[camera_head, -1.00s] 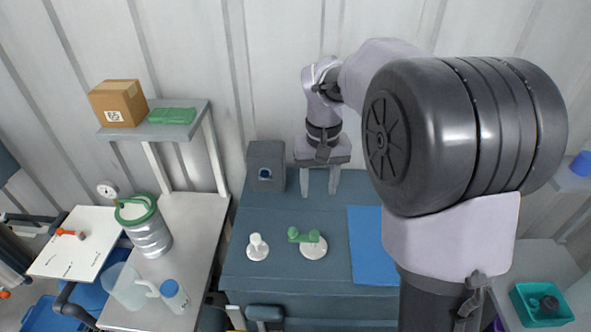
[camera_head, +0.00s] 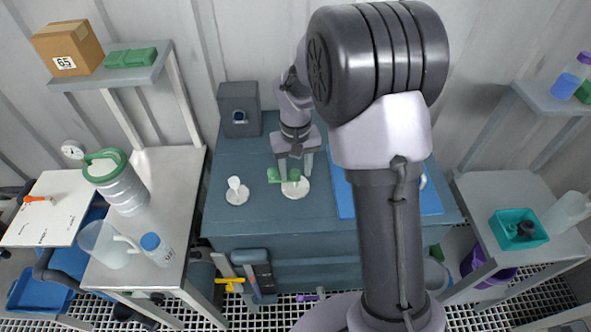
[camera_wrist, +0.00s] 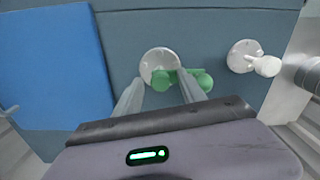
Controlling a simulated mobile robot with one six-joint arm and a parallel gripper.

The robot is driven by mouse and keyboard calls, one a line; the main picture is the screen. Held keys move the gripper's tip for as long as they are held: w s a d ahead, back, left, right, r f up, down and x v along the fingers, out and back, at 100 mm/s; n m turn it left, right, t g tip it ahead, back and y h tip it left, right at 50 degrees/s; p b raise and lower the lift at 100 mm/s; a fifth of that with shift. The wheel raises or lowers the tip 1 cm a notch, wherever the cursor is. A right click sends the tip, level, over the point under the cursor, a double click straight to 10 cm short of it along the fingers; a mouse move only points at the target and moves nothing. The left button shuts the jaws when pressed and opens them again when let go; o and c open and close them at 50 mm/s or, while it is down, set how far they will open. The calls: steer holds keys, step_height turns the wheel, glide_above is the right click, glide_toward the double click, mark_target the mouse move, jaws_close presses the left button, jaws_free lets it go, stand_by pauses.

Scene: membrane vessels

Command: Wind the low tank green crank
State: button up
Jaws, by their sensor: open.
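The green crank (camera_head: 274,175) is on a round white disc (camera_head: 296,189) on the blue-grey bench top. In the wrist view the crank (camera_wrist: 205,82) is a short green arm with a rounded knob at each end, crossing the lower edge of the disc (camera_wrist: 157,58). My gripper (camera_head: 295,172) is open and points down over the crank. In the wrist view its two fingers (camera_wrist: 160,76) stand either side of the knob by the disc, and the right finger overlaps the crank arm. I cannot tell if they touch it.
A white crank (camera_head: 236,187) on its own disc stands left of the green one. A blue mat (camera_head: 345,197) lies right. A dark grey box (camera_head: 239,112) stands at the back.

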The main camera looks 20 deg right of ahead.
steer(key=shift+c, duration=0.2)
jaws_close()
stand_by(1.1)
